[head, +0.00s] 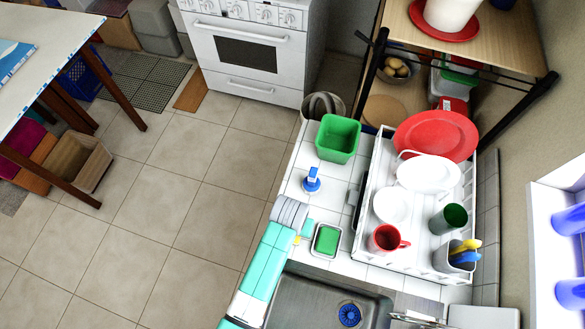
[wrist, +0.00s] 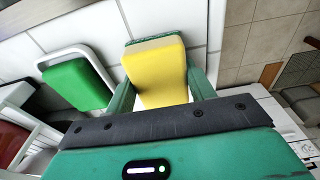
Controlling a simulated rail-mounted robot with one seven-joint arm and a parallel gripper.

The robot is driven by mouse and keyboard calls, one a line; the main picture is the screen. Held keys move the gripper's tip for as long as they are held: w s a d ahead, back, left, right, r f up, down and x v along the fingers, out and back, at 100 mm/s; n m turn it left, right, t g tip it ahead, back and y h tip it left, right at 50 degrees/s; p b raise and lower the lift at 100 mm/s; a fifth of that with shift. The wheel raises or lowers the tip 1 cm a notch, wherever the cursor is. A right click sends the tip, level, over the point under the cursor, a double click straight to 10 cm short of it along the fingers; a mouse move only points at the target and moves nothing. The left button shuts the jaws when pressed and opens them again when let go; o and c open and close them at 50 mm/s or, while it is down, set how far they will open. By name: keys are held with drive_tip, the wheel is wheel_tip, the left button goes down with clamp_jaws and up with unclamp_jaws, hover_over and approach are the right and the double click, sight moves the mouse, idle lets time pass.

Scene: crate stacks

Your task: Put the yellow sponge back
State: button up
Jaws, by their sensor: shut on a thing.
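The yellow sponge (wrist: 160,77), with a green layer along its far edge, is between the two green fingers of my gripper (wrist: 163,88) in the wrist view. My gripper is shut on it. In the head view my gripper (head: 301,235) is over the white tiled counter by the sink, and only a small yellow bit of the sponge (head: 297,240) shows. Just right of it in the head view is a small white-rimmed dish (head: 315,251) with a flat green block (head: 328,240) in it. The dish is left of the sponge in the wrist view (wrist: 104,75).
A blue-capped bottle (head: 311,181) and a green bin (head: 338,138) stand farther back on the counter. A white dish rack (head: 365,215) with plates, a red mug (head: 384,239) and a dark green cup (head: 450,218) is on the right. The metal sink (head: 310,295) is in front.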

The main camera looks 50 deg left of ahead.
drive_tip(key=shift+f, duration=0.1)
drive_tip(key=o, duration=0.9)
drive_tip(key=r, duration=0.8)
drive_tip(key=s+r, duration=0.1)
drive_tip(key=r, duration=0.3)
drive_tip(key=shift+d+r, duration=0.1)
drive_tip(key=shift+d, duration=0.3)
